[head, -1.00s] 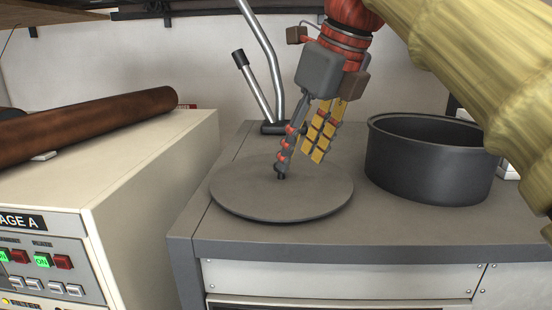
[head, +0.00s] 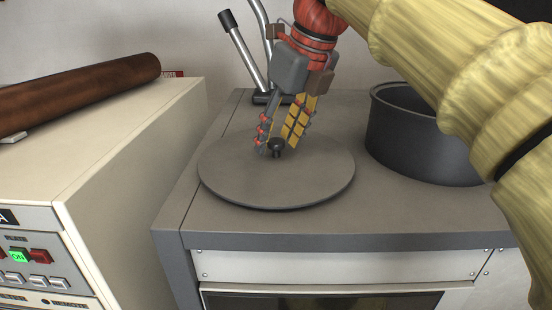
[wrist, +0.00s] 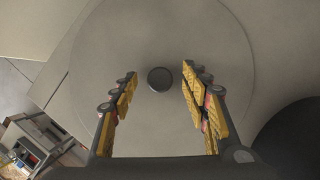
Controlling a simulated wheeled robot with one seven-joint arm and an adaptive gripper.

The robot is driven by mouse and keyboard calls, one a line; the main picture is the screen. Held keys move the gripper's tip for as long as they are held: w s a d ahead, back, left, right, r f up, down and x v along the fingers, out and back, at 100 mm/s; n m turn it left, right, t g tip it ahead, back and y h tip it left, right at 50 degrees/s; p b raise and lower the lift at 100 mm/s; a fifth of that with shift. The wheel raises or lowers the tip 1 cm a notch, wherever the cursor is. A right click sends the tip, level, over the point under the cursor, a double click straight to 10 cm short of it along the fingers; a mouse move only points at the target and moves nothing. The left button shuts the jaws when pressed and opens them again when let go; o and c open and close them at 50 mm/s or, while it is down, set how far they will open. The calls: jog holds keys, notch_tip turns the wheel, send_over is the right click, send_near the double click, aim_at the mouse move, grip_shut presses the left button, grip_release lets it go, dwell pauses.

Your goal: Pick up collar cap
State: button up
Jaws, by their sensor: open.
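The collar cap (head: 230,178) is a flat grey disc with a small dark knob (head: 277,147) at its middle. It lies on top of the grey cabinet. In the wrist view the cap (wrist: 160,115) fills the centre, and its round knob (wrist: 160,79) shows between the fingertips. My gripper (head: 276,149) is open, just above the disc, with its yellow-padded fingers on either side of the knob. In the wrist view my gripper (wrist: 159,75) shows a gap on both sides of the knob. I cannot tell the exact height of the fingertips over the disc.
A dark round open pot (head: 420,140) stands right of the cap on the grey cabinet (head: 330,225). Metal levers (head: 245,50) rise behind. A beige cabinet (head: 110,150) with a brown cylinder (head: 80,92) on top stands to the left.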

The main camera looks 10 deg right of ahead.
jog(key=c, duration=0.3)
grip_shut()
dwell(0.5)
dwell(0.6)
